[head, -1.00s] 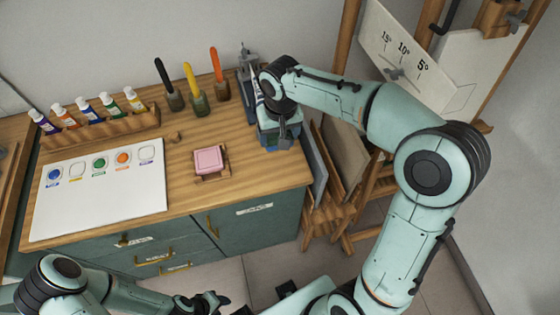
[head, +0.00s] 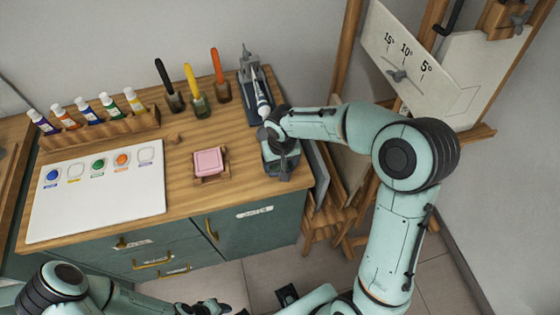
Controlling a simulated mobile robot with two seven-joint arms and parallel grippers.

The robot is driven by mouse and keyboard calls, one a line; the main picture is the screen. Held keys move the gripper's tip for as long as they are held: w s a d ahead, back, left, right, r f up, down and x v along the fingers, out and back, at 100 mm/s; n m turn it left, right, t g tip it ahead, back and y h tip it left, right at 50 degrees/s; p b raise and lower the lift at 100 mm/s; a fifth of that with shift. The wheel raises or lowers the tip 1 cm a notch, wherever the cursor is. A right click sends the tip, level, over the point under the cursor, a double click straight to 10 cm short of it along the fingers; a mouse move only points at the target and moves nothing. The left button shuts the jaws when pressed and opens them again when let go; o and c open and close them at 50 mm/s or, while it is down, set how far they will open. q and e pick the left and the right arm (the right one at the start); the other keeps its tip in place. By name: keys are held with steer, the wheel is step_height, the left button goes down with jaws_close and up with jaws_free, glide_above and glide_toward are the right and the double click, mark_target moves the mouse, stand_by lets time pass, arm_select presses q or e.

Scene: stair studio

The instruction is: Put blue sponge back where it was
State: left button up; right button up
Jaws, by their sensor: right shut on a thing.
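My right gripper (head: 280,163) is over the right end of the wooden cabinet top (head: 235,183), in front of the grey stand. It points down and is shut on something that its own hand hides. I cannot make out the blue sponge anywhere; whether it is the held thing does not show. A pink sponge-like block (head: 209,161) lies in a small wooden holder (head: 211,180) to the left of the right gripper. My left gripper (head: 210,306) is low at the bottom edge, away from the cabinet, and its jaws are unclear.
A grey stand with a white tube (head: 262,104) is behind the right gripper. Several brushes in jars (head: 198,104), a paint-tube rack (head: 100,128) and a white sheet (head: 100,205) are farther left. An easel (head: 345,190) stands right of the cabinet.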

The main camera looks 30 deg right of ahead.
steer(key=shift+f, duration=0.2)
steer(key=o, duration=1.1)
steer(key=shift+r, duration=0.25)
arm_select(q)
steer(key=shift+w+r+p, duration=0.4)
steer(key=shift+r+p, duration=0.1)
steer(key=shift+r, duration=0.1)
arm_select(e)
steer(key=r, duration=0.4)
steer(key=s+r, duration=0.1)
steer(key=r, duration=0.7)
steer(key=shift+s+a, duration=0.2)
steer(key=shift+f, duration=0.1)
